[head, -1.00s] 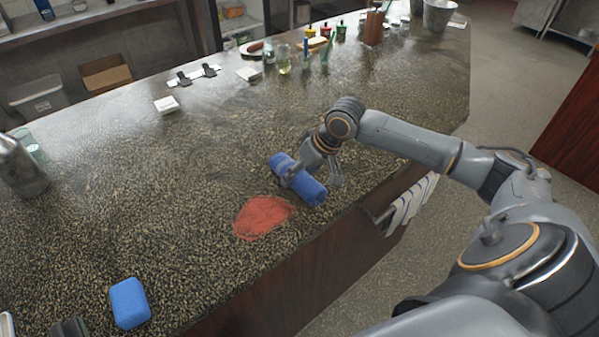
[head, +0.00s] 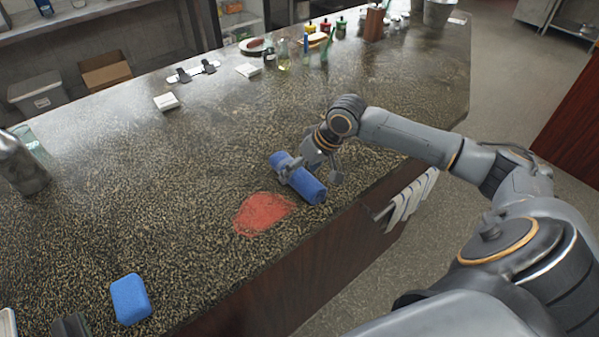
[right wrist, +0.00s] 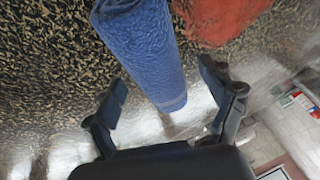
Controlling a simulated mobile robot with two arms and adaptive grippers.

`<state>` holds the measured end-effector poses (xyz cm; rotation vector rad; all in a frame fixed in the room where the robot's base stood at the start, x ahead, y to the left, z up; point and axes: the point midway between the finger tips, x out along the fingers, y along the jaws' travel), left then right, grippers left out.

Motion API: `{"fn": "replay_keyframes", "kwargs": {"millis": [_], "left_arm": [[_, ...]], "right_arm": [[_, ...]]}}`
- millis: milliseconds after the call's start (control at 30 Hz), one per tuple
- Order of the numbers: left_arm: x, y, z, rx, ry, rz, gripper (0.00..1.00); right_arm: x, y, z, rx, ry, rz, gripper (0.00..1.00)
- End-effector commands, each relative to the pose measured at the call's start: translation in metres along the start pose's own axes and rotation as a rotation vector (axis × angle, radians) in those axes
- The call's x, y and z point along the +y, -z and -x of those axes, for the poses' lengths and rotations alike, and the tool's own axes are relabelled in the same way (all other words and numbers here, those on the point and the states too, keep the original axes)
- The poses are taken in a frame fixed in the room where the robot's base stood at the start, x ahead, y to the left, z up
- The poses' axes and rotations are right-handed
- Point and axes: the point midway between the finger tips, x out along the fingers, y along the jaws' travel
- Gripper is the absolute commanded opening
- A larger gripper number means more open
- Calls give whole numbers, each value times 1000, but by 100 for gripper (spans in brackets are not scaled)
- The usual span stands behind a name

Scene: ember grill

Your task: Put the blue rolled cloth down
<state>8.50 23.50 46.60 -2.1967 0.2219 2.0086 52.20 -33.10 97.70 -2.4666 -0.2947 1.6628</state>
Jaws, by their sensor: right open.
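The blue rolled cloth (head: 312,191) lies on the speckled counter (head: 200,150), close to the front edge and just right of a red patch (head: 262,213). My right gripper (head: 310,177) is over the cloth, with its open fingers on either side of the roll. In the right wrist view the cloth (right wrist: 143,50) runs between the two spread fingers, with gaps beside it. The gripper hides the middle of the roll in the head view.
A blue sponge (head: 130,299) lies at the front left, and a metal bottle (head: 22,165) stands at the left. White cloths (head: 411,199) hang on the counter's front at the right. Jars and a plate (head: 252,45) stand at the back. The middle of the counter is clear.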

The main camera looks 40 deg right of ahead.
Motion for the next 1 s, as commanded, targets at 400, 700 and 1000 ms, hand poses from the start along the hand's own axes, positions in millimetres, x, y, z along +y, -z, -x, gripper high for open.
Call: {"fn": "replay_keyframes", "kwargs": {"millis": [400, 700, 1000], "left_arm": [[0, 0, -12, 1, 0, 0, 40], [0, 0, -14, 2, 0, 0, 40], [0, 0, -14, 3, 1, 1, 40]], "right_arm": [[2, 0, 83, 2, -4, 0, 82], [0, 0, 114, 0, -1, -1, 82], [0, 0, 115, 0, 0, -1, 82]]}}
